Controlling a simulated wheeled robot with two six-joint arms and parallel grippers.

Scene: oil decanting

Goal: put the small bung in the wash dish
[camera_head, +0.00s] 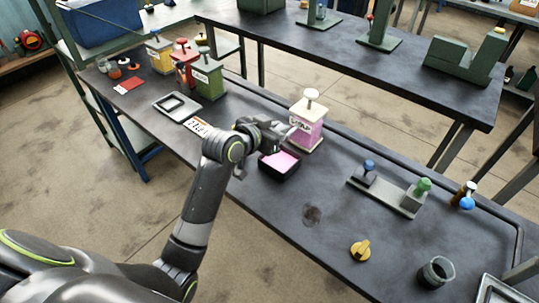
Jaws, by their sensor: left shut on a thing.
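My left gripper (284,133) is shut above and just behind a small black dish (266,170) with pink contents, which looks like the wash dish. The thing between its fingers is too small and too hidden to make out clearly; it looks to be the small bung. The gripper appears close to the pink-and-cream canister (308,128) with a white knob on top; I cannot tell if they touch. A grey block (393,197) to the right carries a blue-topped piece (369,166) and a green-topped piece (423,186). My right gripper is not in view.
Green (208,80), red (184,68) and yellow (159,57) canisters stand at the left end of the bench. A yellow knob (360,250), a dark cup (436,271) and a blue-and-brown piece (464,195) are at the right. The bench between dish and knob is mostly clear.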

